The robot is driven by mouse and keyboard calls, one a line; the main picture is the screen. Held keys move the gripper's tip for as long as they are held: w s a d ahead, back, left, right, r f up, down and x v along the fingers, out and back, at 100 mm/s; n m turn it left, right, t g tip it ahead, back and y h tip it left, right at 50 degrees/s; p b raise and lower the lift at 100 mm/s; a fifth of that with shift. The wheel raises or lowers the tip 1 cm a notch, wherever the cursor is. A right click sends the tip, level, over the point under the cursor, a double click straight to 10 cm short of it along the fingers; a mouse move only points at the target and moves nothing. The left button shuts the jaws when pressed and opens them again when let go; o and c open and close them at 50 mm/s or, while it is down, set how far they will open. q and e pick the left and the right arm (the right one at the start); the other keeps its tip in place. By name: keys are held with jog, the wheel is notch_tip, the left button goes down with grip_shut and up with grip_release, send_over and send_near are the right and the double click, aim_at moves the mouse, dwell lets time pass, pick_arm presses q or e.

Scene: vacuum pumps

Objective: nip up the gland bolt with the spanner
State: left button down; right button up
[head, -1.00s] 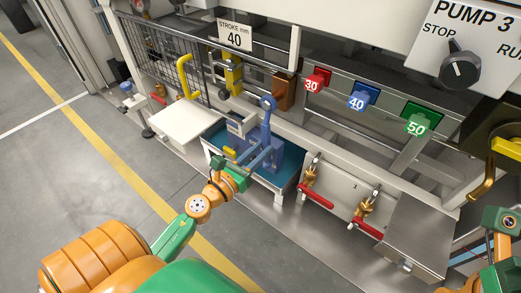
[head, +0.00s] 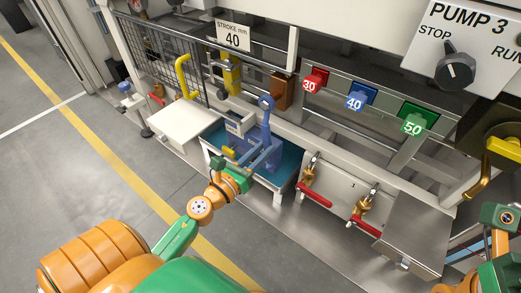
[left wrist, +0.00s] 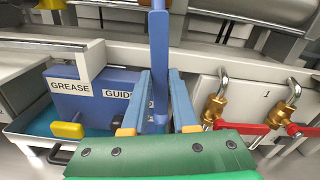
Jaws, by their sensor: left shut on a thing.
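The blue spanner (head: 266,120) stands upright with its ring end at the top, at a blue holder (head: 243,150) in the tray. My left gripper (head: 265,160) is low on its shank. In the left wrist view the spanner (left wrist: 159,55) rises between the two blue fingers, and the left gripper (left wrist: 160,100) is shut on it. The holder (left wrist: 95,92) there reads GREASE and GUIDE. My right arm shows at the lower right edge of the head view; its fingers cannot be made out. I cannot tell which part is the gland bolt.
A teal-floored tray (head: 283,186) surrounds the holder. Red-handled brass valves (head: 315,192) stand to its right, then a steel box (head: 418,238). A white platform (head: 185,121) is to the left. Red, blue and green blocks (head: 411,121) sit on a rail behind. The floor in front is open.

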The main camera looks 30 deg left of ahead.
pick_arm(q)
jog(key=shift+d+r+n+p, duration=0.15)
jog(key=shift+d+n+p, duration=0.15)
jog(key=shift+d+n, duration=0.3)
dwell(0.8)
jog(key=shift+d+r+n+p, duration=0.25)
jog(key=shift+d+n+p, duration=0.15)
jog(key=shift+d+n, duration=0.2)
dwell(0.7)
jog(key=shift+a+f, duration=0.1)
jog(key=shift+s+a+f+m+b, duration=0.1)
jog(key=shift+a+f+m+b, duration=0.05)
jog(key=shift+a+m+b, duration=0.45)
jog(key=shift+s, duration=0.2)
jog(key=shift+s, duration=0.4)
